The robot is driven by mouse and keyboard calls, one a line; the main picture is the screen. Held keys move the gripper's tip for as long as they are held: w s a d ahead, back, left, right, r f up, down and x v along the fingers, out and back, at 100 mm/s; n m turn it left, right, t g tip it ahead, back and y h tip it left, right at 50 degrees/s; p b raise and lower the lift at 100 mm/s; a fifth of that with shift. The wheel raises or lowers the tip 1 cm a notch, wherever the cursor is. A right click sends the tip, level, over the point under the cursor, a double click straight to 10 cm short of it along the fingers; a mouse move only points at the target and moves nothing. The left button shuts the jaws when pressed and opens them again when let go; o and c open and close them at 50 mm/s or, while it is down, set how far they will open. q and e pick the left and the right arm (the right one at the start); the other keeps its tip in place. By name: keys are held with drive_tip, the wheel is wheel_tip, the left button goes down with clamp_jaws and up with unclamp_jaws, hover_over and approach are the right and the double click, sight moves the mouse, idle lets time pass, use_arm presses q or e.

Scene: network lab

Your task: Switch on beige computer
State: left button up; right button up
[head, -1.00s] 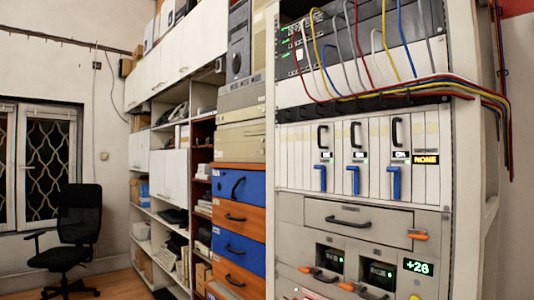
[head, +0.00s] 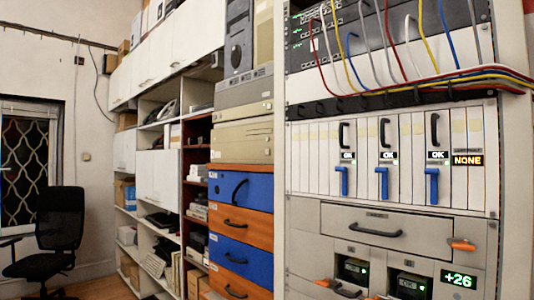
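Two beige desktop computer cases lie flat, one on the other, on top of a drawer cabinet in the middle of the head view. The upper beige case (head: 243,92) has a darker front strip. The lower beige case (head: 242,139) is plainer. A beige tower (head: 263,36) stands above them, partly hidden by the rack's edge. A dark grey tower (head: 238,45) stands beside it. I cannot tell which is the beige computer meant, and no lit power light is clear on any of them. Neither of my grippers is in view.
A tall equipment rack (head: 402,218) with cables and blue-handled modules fills the right side. Blue and orange drawers (head: 240,187) stand under the cases. White shelving (head: 158,175) runs along the wall. A black office chair (head: 60,220) stands at the left.

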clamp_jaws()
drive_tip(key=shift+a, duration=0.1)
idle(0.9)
